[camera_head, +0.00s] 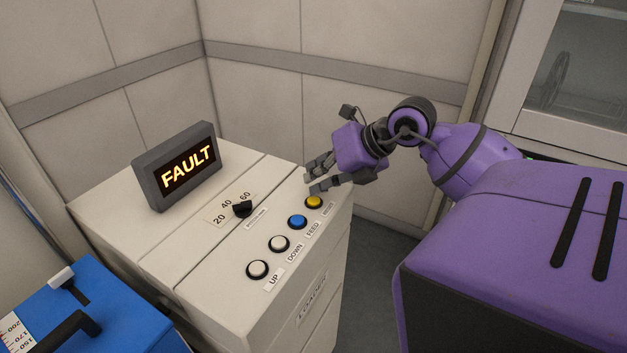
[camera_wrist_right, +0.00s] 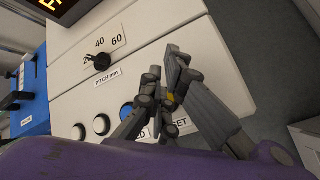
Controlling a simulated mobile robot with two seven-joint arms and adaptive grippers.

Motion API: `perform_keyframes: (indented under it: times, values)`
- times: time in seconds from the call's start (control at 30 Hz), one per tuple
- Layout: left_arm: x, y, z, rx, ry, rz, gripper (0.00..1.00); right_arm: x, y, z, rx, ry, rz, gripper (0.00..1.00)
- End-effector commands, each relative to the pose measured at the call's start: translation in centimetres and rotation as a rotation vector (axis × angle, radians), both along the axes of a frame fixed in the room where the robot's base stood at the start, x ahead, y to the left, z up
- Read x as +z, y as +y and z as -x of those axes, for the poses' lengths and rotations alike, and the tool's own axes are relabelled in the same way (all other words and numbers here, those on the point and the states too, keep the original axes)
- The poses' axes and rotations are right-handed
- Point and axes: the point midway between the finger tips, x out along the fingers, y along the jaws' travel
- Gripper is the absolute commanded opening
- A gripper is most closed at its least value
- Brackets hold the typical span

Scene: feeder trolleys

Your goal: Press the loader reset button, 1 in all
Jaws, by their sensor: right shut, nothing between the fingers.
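The loader (camera_head: 216,270) is a white cabinet with a row of round buttons on its sloping top. The yellow button (camera_head: 314,202), beside the RESET label (camera_head: 328,209), is at the far right end of the row. My right gripper (camera_head: 313,180) is shut and empty, its fingertips just behind the yellow button in the head view; I cannot tell whether they touch the panel. In the right wrist view the fingers (camera_wrist_right: 166,78) mostly hide the yellow button (camera_wrist_right: 170,98). The display (camera_head: 178,165) reads FAULT. My left gripper is not in view.
A blue button (camera_head: 297,221) labelled FEED and two white buttons, DOWN (camera_head: 279,243) and UP (camera_head: 257,270), continue the row. A black pitch knob (camera_head: 242,208) stands up behind them. A blue unit (camera_head: 95,310) is at the left. Walls close off the back.

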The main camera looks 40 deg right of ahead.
Motion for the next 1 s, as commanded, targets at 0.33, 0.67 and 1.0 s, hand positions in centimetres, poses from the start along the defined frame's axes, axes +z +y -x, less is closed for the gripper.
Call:
perform_keyframes:
  times: [0.33,0.67,1.0]
  values:
    - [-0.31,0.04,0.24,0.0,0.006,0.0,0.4,-0.67,0.0,0.0,0.0,0.0,0.0,0.0]
    - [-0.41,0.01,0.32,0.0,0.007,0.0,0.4,-0.84,0.0,0.02,0.0,0.001,-0.001,0.0]
    - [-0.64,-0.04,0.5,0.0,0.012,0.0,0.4,-1.27,0.0,0.02,0.0,0.001,0.001,0.0]
